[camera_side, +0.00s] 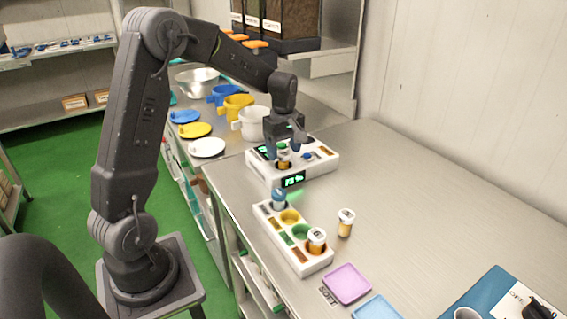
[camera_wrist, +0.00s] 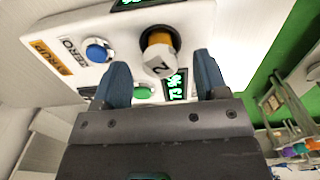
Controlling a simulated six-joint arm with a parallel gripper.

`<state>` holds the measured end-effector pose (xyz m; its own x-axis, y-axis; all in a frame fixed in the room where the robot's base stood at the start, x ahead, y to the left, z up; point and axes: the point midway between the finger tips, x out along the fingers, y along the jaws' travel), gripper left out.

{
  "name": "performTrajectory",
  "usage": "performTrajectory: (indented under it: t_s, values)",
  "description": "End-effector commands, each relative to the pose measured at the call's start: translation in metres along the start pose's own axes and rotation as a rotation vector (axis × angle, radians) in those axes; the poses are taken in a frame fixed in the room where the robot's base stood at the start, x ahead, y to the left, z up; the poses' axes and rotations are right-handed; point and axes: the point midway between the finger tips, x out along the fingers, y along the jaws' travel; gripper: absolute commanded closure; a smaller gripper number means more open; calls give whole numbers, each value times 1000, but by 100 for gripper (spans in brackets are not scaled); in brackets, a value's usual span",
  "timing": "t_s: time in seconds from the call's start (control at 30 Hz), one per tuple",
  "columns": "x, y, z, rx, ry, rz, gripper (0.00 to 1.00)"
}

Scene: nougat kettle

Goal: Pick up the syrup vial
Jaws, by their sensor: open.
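A vial with a whitish cap and amber body (camera_wrist: 158,52) stands in a well of the white weighing device (camera_wrist: 75,75). In the side view that device (camera_side: 322,163) sits at the back of the bench, its vial (camera_side: 284,161) just under my gripper (camera_side: 285,146). In the wrist view my gripper (camera_wrist: 162,80) is open, its two blue-grey fingers apart, with the vial ahead of and between them. I see no contact. An orange label on the device seems to read SYRUP; the vial's own label is not readable.
A white rack (camera_side: 264,211) with coloured wells holds a blue vial (camera_side: 279,198) and an amber vial (camera_side: 316,240). Another amber vial (camera_side: 346,223) stands beside it. A purple tray (camera_side: 347,284) is in front. Pitchers and a bowl (camera_side: 197,81) stand behind.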

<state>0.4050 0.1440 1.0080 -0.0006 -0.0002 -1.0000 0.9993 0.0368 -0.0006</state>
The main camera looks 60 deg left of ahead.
Motion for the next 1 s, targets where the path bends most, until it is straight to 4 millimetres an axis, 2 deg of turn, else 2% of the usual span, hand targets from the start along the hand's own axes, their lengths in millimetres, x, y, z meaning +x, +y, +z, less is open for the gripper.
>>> performTrajectory:
  t_s: [0.1,0.2,0.47,1.0]
  values:
    - [18,0,-1,0,-1,-2,33]
    - [27,0,0,0,-1,-1,33]
    - [29,0,-1,0,0,0,33]
    - [29,0,-1,0,0,1,84]
